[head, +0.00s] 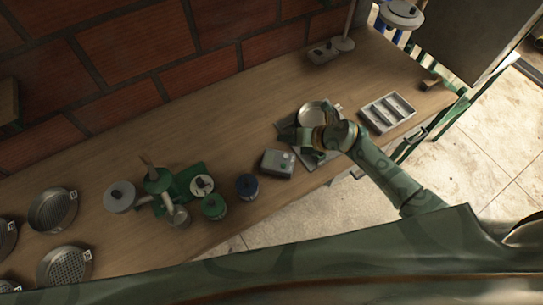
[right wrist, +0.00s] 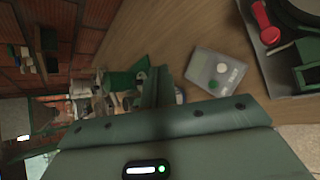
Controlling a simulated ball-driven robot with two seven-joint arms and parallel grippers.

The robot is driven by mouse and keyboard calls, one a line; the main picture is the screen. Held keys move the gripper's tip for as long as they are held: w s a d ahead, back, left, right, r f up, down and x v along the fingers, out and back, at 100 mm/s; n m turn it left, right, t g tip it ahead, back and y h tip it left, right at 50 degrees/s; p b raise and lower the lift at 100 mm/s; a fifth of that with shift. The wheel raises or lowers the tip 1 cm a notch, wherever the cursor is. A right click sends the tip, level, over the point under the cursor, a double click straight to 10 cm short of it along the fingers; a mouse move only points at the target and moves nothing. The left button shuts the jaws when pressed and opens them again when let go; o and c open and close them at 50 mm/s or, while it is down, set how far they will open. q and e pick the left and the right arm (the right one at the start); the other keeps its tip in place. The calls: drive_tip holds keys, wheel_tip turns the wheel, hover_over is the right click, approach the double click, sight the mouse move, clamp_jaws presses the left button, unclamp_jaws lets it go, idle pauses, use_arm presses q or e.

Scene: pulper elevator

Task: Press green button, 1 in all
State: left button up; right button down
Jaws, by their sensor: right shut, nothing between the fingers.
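A small grey box (head: 278,164) with buttons on its top sits near the front edge of the wooden bench. In the right wrist view my gripper (right wrist: 156,88) points away from the camera, left of the box. My left gripper is not in view.
A green pulper-like machine (head: 160,182) and round containers stand left of the box. A tray (head: 388,112) with compartments lies to the right. A pan (head: 313,112) sits beyond my right wrist. Sieves (head: 53,210) are at far left. A brick wall backs the bench (head: 180,125).

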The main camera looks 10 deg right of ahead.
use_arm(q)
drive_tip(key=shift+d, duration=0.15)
use_arm(e)
drive_tip(key=shift+s+d+f+n+g+h, duration=0.15)
drive_tip(key=shift+s+f+n+g+h, duration=0.25)
drive_tip(key=shift+s+f+n+g, duration=0.6)
drive_tip(key=shift+w+r, duration=0.1)
drive_tip(key=shift+r, duration=0.05)
drive_tip(key=b, duration=0.8)
hover_over(287, 168)
wheel_tip(287, 168, down, 7)
drive_tip(key=shift+f, duration=0.2)
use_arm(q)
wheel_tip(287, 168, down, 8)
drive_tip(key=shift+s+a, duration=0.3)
use_arm(e)
drive_tip(key=shift+f, duration=0.6)
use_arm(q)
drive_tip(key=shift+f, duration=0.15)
use_arm(e)
drive_tip(key=shift+f, duration=0.1)
use_arm(q)
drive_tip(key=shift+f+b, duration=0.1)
drive_tip(key=shift+b, duration=0.2)
use_arm(e)
drive_tip(key=shift+f, duration=0.3)
